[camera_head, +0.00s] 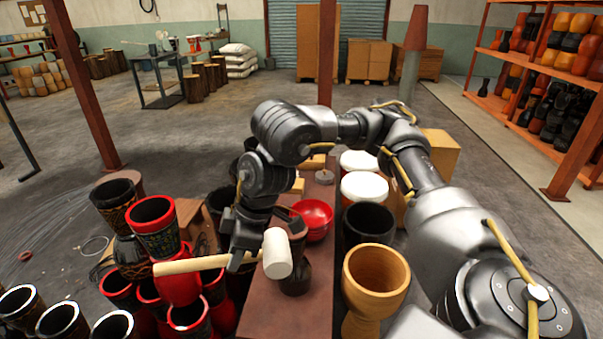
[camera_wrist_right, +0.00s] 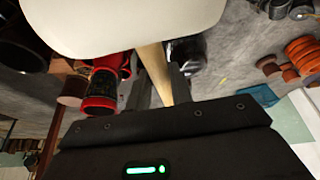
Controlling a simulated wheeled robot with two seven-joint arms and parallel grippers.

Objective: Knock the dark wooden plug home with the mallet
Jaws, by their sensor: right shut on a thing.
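The mallet has a white head (camera_head: 277,252) and a pale wooden handle (camera_head: 190,265). My right gripper (camera_head: 240,260) is shut on the handle close to the head, holding the mallet roughly level with the handle pointing left. In the right wrist view the white head (camera_wrist_right: 125,22) fills the top and the handle (camera_wrist_right: 154,68) runs between the fingers (camera_wrist_right: 158,92). A dark brown goblet-shaped piece (camera_head: 296,281) stands on the bench behind and below the head, partly hidden by it. I cannot make out the dark wooden plug for certain. My left gripper is out of view.
The reddish-brown bench (camera_head: 312,318) carries red bowls (camera_head: 313,217) and a small grey disc (camera_head: 324,177). Goblet drums crowd its left side, including a red one (camera_head: 153,221). White-topped drums (camera_head: 363,187) and a tan drum (camera_head: 376,275) line its right.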

